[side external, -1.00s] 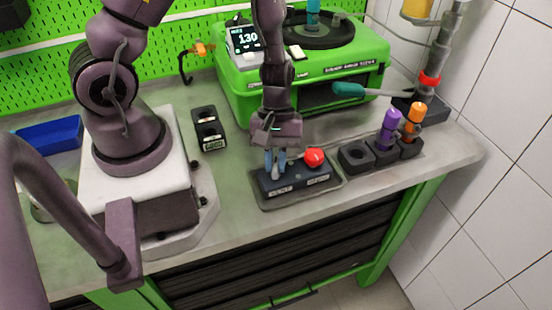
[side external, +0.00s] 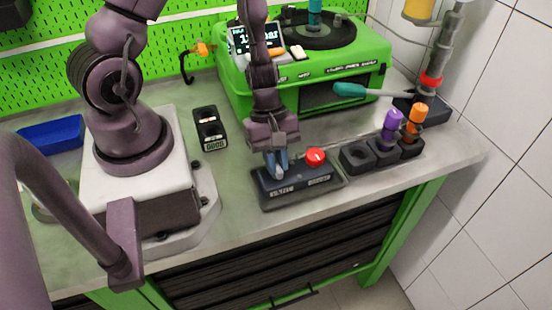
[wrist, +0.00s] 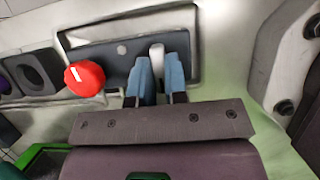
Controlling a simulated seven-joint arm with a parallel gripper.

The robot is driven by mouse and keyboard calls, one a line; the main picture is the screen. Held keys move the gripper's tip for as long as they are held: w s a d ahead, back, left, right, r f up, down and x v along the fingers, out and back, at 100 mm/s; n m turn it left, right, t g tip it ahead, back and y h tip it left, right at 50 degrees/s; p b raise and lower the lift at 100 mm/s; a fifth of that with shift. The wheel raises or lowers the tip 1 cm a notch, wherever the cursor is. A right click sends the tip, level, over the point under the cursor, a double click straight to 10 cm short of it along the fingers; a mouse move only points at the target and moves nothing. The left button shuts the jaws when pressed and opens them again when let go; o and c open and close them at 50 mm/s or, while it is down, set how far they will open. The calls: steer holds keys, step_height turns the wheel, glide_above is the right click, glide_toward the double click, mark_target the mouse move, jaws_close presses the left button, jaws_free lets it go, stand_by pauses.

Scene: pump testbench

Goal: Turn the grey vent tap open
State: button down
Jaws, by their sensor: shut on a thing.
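The grey vent tap (wrist: 157,54) shows in the wrist view as a pale lever between my blue fingertips. It stands on a dark valve block (side external: 262,188) at the bench front. My gripper (side external: 277,164) points down over the left half of this block and is shut on the tap. In the wrist view my gripper (wrist: 159,80) has one finger on each side of the lever. The fingers mostly hide the tap in the side view. The tap's exact angle is hard to read.
A red knob (side external: 315,157) sits on the block just right of my fingers; it also shows in the wrist view (wrist: 84,75). Dark sockets with a purple handle (side external: 391,124) and an orange handle (side external: 415,114) stand right. The green tester (side external: 300,88) stands behind.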

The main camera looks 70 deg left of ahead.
steer(key=c, duration=1.1)
jaws_free()
steer(key=shift+c, duration=0.2)
steer(key=shift+r, duration=0.1)
steer(key=v, duration=1.2)
steer(key=shift+r, duration=0.4)
steer(key=shift+a, duration=0.1)
steer(key=s+d+r+m+t+y, duration=0.1)
steer(key=s+r+m+t+y, duration=0.1)
steer(key=r+m, duration=0.6)
steer(key=s+d+r+m+t+y, duration=0.1)
steer(key=s+r+m+t+y, duration=0.1)
steer(key=r+m, duration=0.7)
steer(key=shift+r+m+t+y, duration=0.35)
steer(key=shift+m+t, duration=0.25)
steer(key=shift+t, duration=0.2)
